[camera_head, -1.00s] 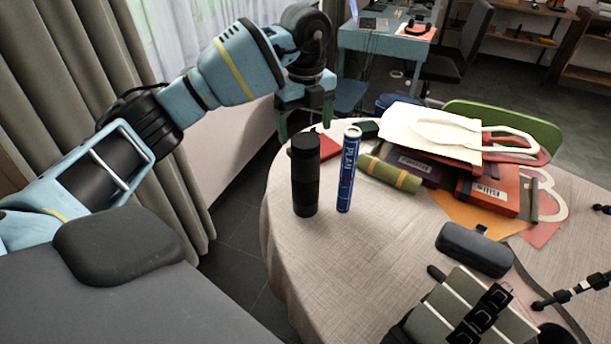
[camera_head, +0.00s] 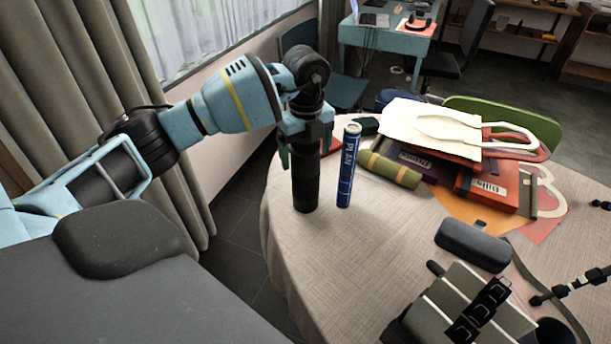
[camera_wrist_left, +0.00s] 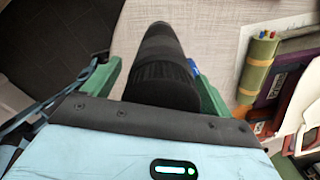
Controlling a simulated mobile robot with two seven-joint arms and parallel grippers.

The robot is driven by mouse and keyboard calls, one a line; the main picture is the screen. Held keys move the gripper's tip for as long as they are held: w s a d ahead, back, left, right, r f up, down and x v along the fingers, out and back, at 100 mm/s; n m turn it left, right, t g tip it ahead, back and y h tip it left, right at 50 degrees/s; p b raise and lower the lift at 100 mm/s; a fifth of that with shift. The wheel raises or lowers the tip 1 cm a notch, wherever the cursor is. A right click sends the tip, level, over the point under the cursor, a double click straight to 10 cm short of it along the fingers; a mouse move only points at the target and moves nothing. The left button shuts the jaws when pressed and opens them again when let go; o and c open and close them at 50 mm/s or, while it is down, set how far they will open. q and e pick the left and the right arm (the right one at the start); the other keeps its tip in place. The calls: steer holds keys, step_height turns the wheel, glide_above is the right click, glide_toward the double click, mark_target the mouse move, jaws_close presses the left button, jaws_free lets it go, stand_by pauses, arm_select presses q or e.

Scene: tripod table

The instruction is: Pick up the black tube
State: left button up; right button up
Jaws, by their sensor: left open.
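The black tube (camera_head: 306,183) stands upright on the round cloth-covered table (camera_head: 300,262), near its left edge. My left gripper (camera_head: 306,160) is over the tube's upper part and hides its top in the head view. The gripper is open, with green fingers on either side of the tube. In the left wrist view the tube (camera_wrist_left: 165,70) lies between the two fingers (camera_wrist_left: 155,88), with its ribbed end close to the palm. I cannot tell whether either finger touches it. My right gripper is not clearly in view.
A blue tube (camera_head: 348,166) stands upright just right of the black tube. A green roll (camera_head: 390,169), a stack of books and a white bag (camera_head: 431,130) lie farther right. A dark case (camera_head: 473,246) lies at the front right. The table's front left is clear.

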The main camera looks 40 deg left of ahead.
arm_select(q)
steer(key=c, duration=1.6)
steer(key=shift+c, duration=0.2)
steer(key=shift+r, duration=0.2)
